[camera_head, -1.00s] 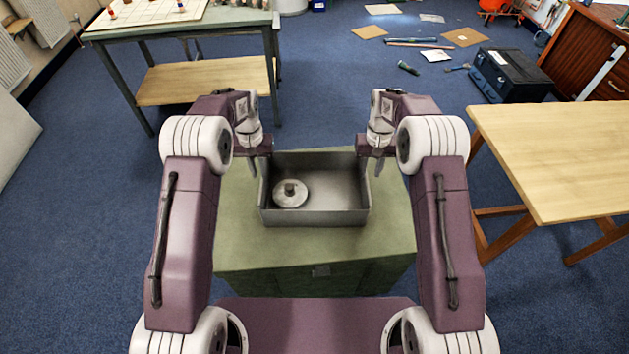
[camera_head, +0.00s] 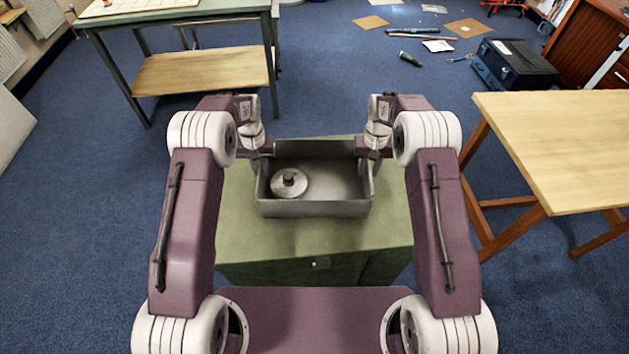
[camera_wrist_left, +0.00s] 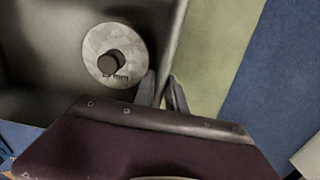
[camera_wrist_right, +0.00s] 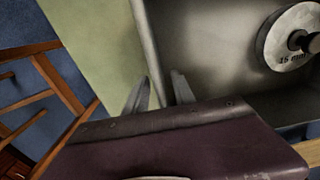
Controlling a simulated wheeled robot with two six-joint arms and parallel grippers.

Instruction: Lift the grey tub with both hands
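The grey tub (camera_head: 314,209) stands level on the green cabinet, its open top facing up. My left gripper (camera_head: 268,150) is at the tub's left wall. In the left wrist view its fingers (camera_wrist_left: 162,82) lie close on both sides of the wall rim (camera_wrist_left: 176,40) and look shut on it. My right gripper (camera_head: 373,156) is at the right wall. In the right wrist view its fingers (camera_wrist_right: 160,82) straddle the wall rim (camera_wrist_right: 146,40) with small gaps. The head view hides the fingertips.
A round metal weight (camera_head: 289,184) with a knob lies inside the tub, on its left side. The green cabinet (camera_head: 235,225) has free top around the tub. A wooden table (camera_head: 560,140) stands at the right and a workbench (camera_head: 205,75) at the back left.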

